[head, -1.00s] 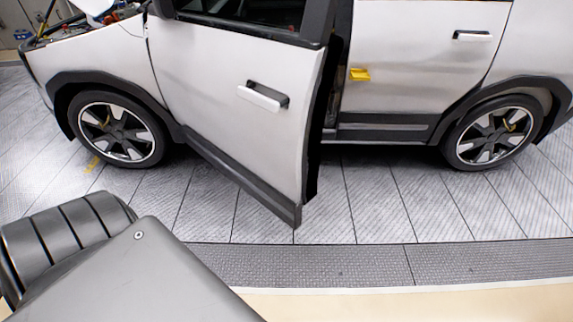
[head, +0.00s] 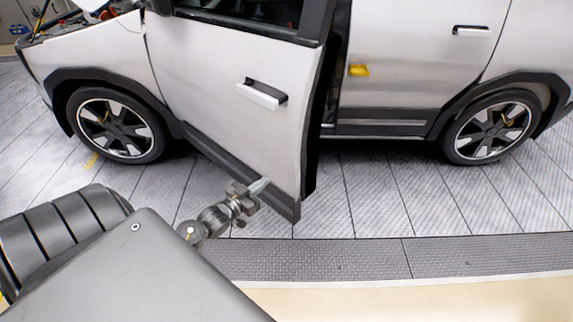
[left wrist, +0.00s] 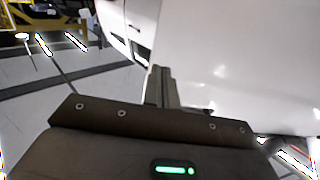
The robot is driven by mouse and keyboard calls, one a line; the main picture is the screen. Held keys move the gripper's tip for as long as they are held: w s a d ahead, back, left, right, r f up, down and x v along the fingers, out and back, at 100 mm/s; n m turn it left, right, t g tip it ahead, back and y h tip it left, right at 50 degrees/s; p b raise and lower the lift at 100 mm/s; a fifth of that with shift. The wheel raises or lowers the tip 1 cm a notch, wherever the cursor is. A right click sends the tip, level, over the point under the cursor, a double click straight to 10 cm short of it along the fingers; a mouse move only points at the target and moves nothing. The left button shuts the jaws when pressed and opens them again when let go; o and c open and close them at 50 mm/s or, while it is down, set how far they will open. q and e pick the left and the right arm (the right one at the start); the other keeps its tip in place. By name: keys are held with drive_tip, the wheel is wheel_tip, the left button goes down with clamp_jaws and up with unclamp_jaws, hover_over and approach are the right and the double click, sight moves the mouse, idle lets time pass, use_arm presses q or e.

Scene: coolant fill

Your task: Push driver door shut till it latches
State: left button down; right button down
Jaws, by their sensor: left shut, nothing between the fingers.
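The driver door (head: 235,110) is silver-white and stands open, its rear edge swung out from the car body toward me. Its handle (head: 262,94) is on the upper outer panel. My left gripper (head: 261,185) is shut and empty, in front of the lower rear part of the door. I cannot tell whether its fingertips touch the panel. In the left wrist view the fingers (left wrist: 163,85) point at a pale panel (left wrist: 235,65), which fills the right side. My right gripper is not in view.
The rear door (head: 420,60) is closed, with a yellow tag (head: 358,70) near its front edge. The front wheel (head: 117,125) is left of the door. The tiled floor (head: 385,195) is clear beside the car. The front hood area at top left is open.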

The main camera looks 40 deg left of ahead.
sight(292, 160)
use_arm(q)
drive_tip(key=w, duration=0.8)
drive_tip(key=w+d+p, duration=0.1)
drive_tip(key=w, duration=0.3)
drive_tip(key=shift+f, duration=0.1)
drive_tip(key=shift+w, duration=0.15)
